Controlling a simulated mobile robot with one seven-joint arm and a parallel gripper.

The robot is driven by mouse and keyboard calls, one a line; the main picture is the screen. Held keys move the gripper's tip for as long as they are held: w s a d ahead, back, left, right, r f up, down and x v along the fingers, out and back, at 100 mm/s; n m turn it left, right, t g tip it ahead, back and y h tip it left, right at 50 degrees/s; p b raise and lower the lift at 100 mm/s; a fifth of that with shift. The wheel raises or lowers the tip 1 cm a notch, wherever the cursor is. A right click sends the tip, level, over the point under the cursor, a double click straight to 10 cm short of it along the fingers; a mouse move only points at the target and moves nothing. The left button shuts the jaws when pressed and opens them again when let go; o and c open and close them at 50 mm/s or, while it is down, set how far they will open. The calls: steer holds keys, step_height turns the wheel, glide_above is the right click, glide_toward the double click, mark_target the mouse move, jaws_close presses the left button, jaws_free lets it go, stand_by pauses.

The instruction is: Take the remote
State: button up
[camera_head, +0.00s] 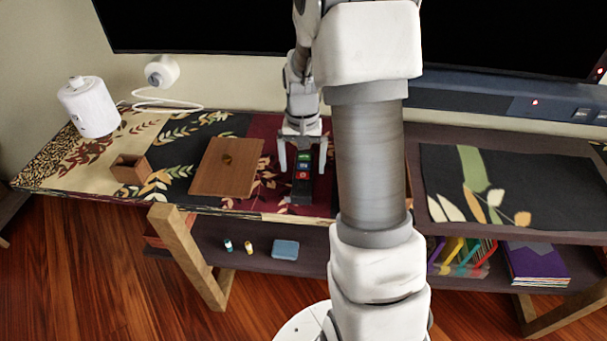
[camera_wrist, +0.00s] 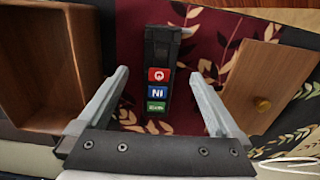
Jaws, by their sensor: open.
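The remote (camera_head: 302,187) is a dark, narrow bar with red, blue and green buttons, lying on the patterned runner on the shelf top. In the wrist view the remote (camera_wrist: 160,80) lies between my gripper's two fingers, with a gap on each side. My gripper (camera_head: 302,170) is open and points down over the remote, one finger on each side of it. In the wrist view my gripper (camera_wrist: 160,85) holds nothing. I cannot tell how far above the runner the fingertips are.
A brown wooden board with a knob (camera_head: 227,167) lies left of the remote. A small wooden box (camera_head: 130,169) and a white cylinder (camera_head: 90,106) stand further left. A dark screen (camera_head: 200,25) is behind. A dark leaf-patterned mat (camera_head: 540,190) lies at right.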

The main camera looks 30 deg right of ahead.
mark_target(302, 181)
step_height(302, 181, down, 5)
steer(key=shift+f+b, duration=0.2)
steer(key=shift+b, duration=0.9)
steer(key=shift+r, duration=0.1)
jaws_close()
